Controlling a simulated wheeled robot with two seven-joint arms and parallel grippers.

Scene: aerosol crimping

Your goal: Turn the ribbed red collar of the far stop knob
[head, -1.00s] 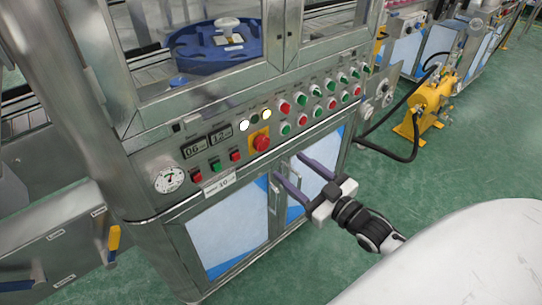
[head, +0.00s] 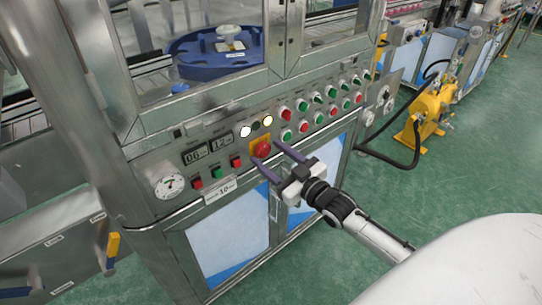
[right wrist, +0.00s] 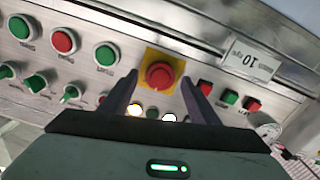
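The red stop knob (head: 262,148) sits on a yellow square plate on the sloped front panel of the steel machine. In the right wrist view the knob (right wrist: 159,75) faces me, and ribs on its collar are too small to make out. My right gripper (head: 267,154) is open, with its two dark fingers pointing at the panel. In the right wrist view the fingertips (right wrist: 160,77) lie on either side of the knob, with gaps. I cannot tell whether they reach around it or stop short. My left gripper is not in view.
Red and green buttons and switches (head: 318,112) line the panel right of the knob. Lit white buttons (head: 246,131) are just above it, and small red and green buttons (head: 216,172) are to its left. A label (head: 220,190) and gauge (head: 168,186) are lower left.

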